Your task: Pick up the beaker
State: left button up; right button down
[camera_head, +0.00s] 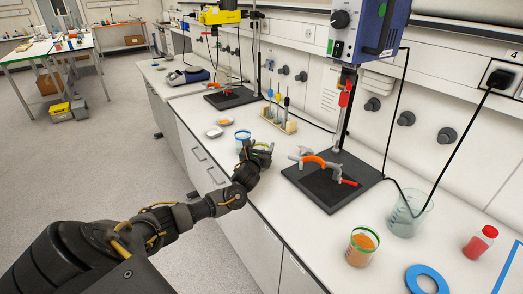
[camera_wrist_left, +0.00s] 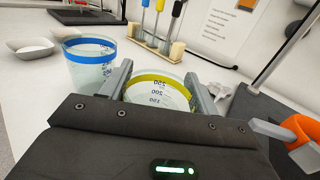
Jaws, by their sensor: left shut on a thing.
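A clear beaker with a yellow rim (camera_wrist_left: 158,92) stands between the two fingers of my left gripper (camera_wrist_left: 156,84) in the left wrist view. The fingers are shut on its sides. In the head view the left gripper (camera_head: 258,152) is over the counter's front part, and mostly hides this beaker. A blue-rimmed beaker (camera_wrist_left: 90,66) stands just left of it in the wrist view, and shows behind the gripper in the head view (camera_head: 242,135). I cannot tell whether the held beaker touches the counter. My right gripper is not in view.
A test-tube rack (camera_head: 279,121) and white dishes (camera_head: 214,131) are behind the gripper. A dark stand base (camera_head: 333,190) with an orange clamp (camera_head: 314,160) is to its right. A green-rimmed beaker of orange material (camera_head: 361,248), a large clear beaker (camera_head: 408,216) and a red bottle (camera_head: 480,243) stand nearer.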

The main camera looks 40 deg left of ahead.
pick_arm(q)
jog(key=shift+r, duration=0.2)
jog(key=s+d+r, duration=0.7)
jog(key=s+r, duration=0.4)
jog(key=r, duration=0.1)
jog(key=shift+s+d+r, duration=0.25)
jog(key=shift+d+r, duration=0.1)
dwell(0.6)
jog(key=shift+s+p, duration=0.1)
jog(key=shift+p, duration=0.25)
jog(key=shift+d+f, duration=0.1)
